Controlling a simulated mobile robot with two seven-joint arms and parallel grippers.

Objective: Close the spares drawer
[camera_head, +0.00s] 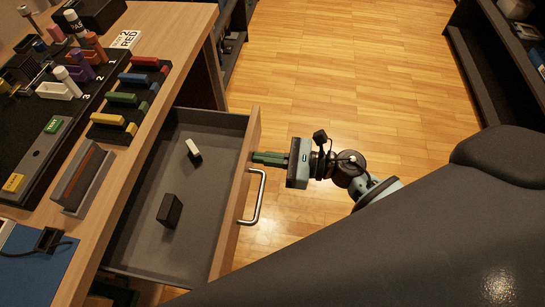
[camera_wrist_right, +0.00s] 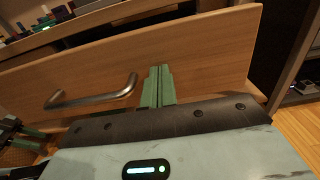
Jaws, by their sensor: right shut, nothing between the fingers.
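The spares drawer (camera_head: 218,225) stands pulled out from the bench in the head view. A dark block (camera_head: 169,210) and a small white-and-black piece (camera_head: 193,151) lie in it. Its metal bar handle (camera_head: 256,197) is on the wooden front; the handle also shows in the right wrist view (camera_wrist_right: 95,97). My right gripper (camera_head: 256,158) is shut and empty, its green fingertips at the drawer front beyond the handle's far end. In the right wrist view, the fingers (camera_wrist_right: 158,72) point at the wooden front, right of the handle; contact is hard to tell.
The bench top (camera_head: 180,45) holds colored blocks, a dark rack (camera_head: 75,75) of colored holders and a grey holder (camera_head: 83,180). Open wooden floor (camera_head: 340,65) lies right of the drawer. Dark shelving (camera_head: 490,60) stands at the far right.

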